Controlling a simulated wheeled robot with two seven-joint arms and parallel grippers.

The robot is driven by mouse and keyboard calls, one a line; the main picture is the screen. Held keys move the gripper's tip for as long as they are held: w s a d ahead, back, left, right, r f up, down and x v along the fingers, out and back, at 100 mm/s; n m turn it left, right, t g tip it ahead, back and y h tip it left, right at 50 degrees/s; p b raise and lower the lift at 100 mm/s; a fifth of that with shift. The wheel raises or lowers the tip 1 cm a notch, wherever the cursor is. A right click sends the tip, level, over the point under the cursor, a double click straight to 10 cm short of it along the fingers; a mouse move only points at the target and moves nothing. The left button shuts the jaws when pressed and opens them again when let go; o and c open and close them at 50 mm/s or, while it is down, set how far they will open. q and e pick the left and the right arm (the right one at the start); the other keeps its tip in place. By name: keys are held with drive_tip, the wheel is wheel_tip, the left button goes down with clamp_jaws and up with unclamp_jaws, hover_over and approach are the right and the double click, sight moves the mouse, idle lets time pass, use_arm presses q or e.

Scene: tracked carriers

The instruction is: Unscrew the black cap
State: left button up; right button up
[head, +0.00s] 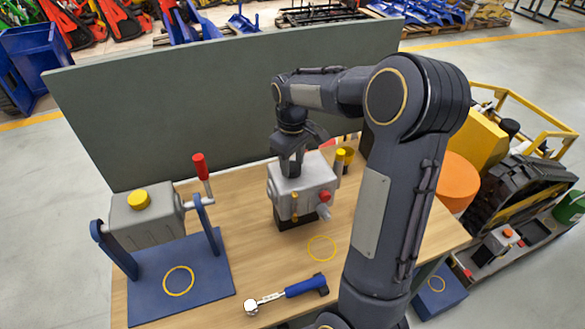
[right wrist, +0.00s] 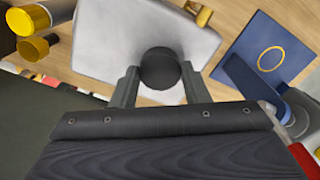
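A grey box-shaped housing (head: 288,190) stands on the workbench, with a red knob (head: 325,197) on its front and a yellow fitting on one edge. My right gripper (head: 292,165) reaches down onto its top and hides the cap in the head view. In the right wrist view, the round black cap (right wrist: 160,69) sits on the housing's pale top (right wrist: 105,40). The fingers of my right gripper (right wrist: 160,85) lie along both sides of the cap, with no clear gap. My left gripper is not in view.
A second grey housing with a yellow cap (head: 138,200) hangs in a blue stand (head: 210,275) at left, beside a red-handled crank (head: 201,170). A blue-handled ratchet (head: 290,291) lies at the front. A green-grey panel (head: 200,100) closes off the back.

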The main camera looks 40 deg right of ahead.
drive_tip(key=n, duration=0.4)
drive_tip(key=shift+c, duration=0.2)
drive_tip(key=n, duration=0.3)
drive_tip(key=shift+n, duration=1.4)
drive_tip(key=n, duration=0.2)
drive_tip(key=shift+n, duration=0.4)
drive_tip(key=n, duration=0.3)
drive_tip(key=shift+n, duration=0.3)
drive_tip(key=n, duration=0.3)
drive_tip(key=shift+n, duration=0.3)
